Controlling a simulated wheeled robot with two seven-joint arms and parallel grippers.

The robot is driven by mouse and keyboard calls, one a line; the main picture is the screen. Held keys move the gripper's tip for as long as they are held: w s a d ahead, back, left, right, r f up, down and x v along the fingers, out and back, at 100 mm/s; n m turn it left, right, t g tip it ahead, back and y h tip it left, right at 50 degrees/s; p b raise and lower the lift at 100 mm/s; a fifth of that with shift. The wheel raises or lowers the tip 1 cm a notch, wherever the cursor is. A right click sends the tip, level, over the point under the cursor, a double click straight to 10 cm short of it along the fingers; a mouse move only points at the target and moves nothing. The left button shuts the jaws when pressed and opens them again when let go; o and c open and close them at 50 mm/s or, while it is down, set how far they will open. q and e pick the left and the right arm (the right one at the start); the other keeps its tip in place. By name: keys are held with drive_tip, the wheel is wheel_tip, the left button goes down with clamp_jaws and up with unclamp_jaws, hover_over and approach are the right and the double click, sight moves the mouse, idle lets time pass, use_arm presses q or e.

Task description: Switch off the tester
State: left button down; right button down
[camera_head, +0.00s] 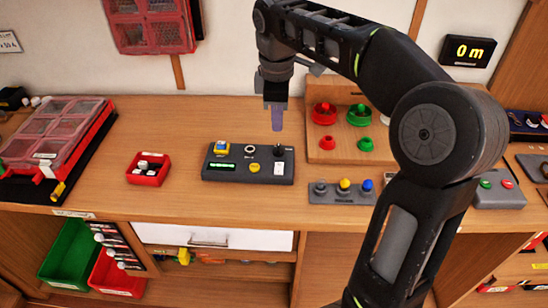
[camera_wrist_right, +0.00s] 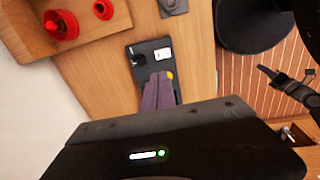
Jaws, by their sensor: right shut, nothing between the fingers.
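The tester (camera_head: 247,163) is a dark grey box on the wooden bench, near the middle of the head view. It has a green-lit display (camera_head: 222,165), a yellow button, a blue-and-yellow part, a round ring, a small black toggle (camera_head: 278,150) and a white rocker or label. My right gripper (camera_head: 277,124) hangs above the tester's far right corner, fingers pointing down, shut and empty. In the right wrist view the purple-grey fingers (camera_wrist_right: 159,90) cover part of the tester (camera_wrist_right: 150,58). Whether they touch it cannot be told. My left gripper is not in view.
A wooden board (camera_head: 325,146) with red and green knobs stands right of the tester. A grey box with coloured buttons (camera_head: 342,191) lies in front of it. A small red tray (camera_head: 149,168) and a clear-lidded case (camera_head: 62,132) lie left. Bench between tray and tester is clear.

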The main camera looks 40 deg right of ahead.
drive_tip(key=p, duration=0.2)
approach(279, 166)
drive_tip(key=f, duration=0.4)
drive_tip(key=w+f, duration=0.1)
drive_tip(key=f, duration=0.1)
drive_tip(key=shift+d+f, duration=0.25)
drive_tip(key=shift+d, duration=0.1)
drive_tip(key=shift+f, duration=0.15)
drive_tip(key=shift+w+f+b, duration=0.1)
drive_tip(key=shift+f+b, duration=0.2)
drive_tip(key=shift+b, duration=0.05)
drive_tip(key=shift+s+f, duration=0.1)
drive_tip(key=shift+s, duration=0.15)
